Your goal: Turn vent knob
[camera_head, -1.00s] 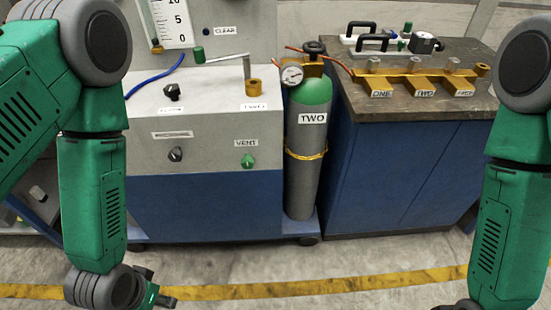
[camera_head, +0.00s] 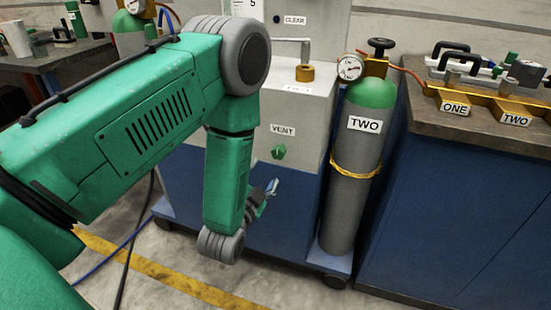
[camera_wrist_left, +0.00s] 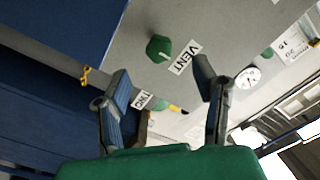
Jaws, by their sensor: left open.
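The green vent knob (camera_head: 279,152) sits on the grey front panel of the cabinet, just below the VENT label (camera_head: 283,130). My left gripper (camera_head: 268,192) is below and slightly left of the knob in the head view, apart from it. In the left wrist view the knob (camera_wrist_left: 159,49) is ahead, above and between the open fingers of the left gripper (camera_wrist_left: 160,85), with the VENT label (camera_wrist_left: 184,57) beside it. Nothing is between the fingers. My right gripper is not in view.
A grey cylinder with a green top (camera_head: 360,150), labelled TWO, stands right of the cabinet. A blue bench (camera_head: 470,200) with a brass manifold (camera_head: 490,106) is further right. A brass fitting with a handle (camera_head: 305,72) stands on the cabinet top. A yellow line (camera_head: 165,275) crosses the floor.

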